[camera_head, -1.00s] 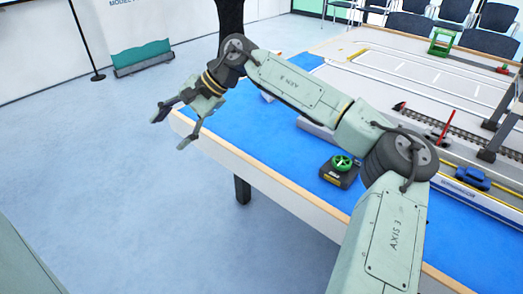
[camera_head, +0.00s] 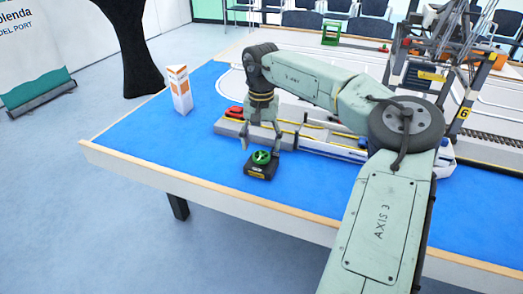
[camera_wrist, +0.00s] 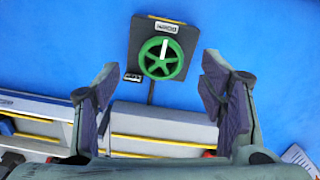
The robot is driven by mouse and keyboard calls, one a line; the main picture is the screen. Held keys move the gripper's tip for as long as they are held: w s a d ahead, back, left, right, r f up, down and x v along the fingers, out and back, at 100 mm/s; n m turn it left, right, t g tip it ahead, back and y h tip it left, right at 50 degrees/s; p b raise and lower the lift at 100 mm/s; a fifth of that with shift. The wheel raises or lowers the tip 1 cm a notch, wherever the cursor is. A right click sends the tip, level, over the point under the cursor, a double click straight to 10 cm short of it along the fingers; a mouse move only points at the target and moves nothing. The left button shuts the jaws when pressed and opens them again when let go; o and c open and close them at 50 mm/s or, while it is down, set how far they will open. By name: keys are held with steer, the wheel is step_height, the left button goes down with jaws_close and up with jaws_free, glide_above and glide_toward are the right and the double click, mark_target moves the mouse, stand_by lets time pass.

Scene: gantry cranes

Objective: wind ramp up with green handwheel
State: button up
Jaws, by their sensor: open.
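The green handwheel (camera_head: 261,157) sits on a small black box (camera_head: 260,172) on the blue table top near the front edge. In the wrist view the handwheel (camera_wrist: 161,58) shows from above, with a white bar on it and a label on its box (camera_wrist: 141,81). My gripper (camera_head: 262,147) is open and points down, just above and behind the wheel. In the wrist view my gripper's fingers (camera_wrist: 158,95) stand wide apart, with the wheel ahead of the gap between them. A grey ramp-like structure (camera_head: 230,127) lies behind the box, partly hidden by my gripper.
A white and orange carton (camera_head: 179,90) stands at left on the blue table top (camera_head: 140,140). A red toy car (camera_head: 235,112) is left of my gripper. A model crane (camera_head: 425,75) stands at the right rear. The blue area left of the handwheel is clear.

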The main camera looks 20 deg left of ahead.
mark_target(261, 156)
steer(key=shift+f+p, duration=0.3)
steer(key=shift+f, duration=1.85)
steer(key=shift+c, duration=0.3)
steer(key=c, duration=1.1)
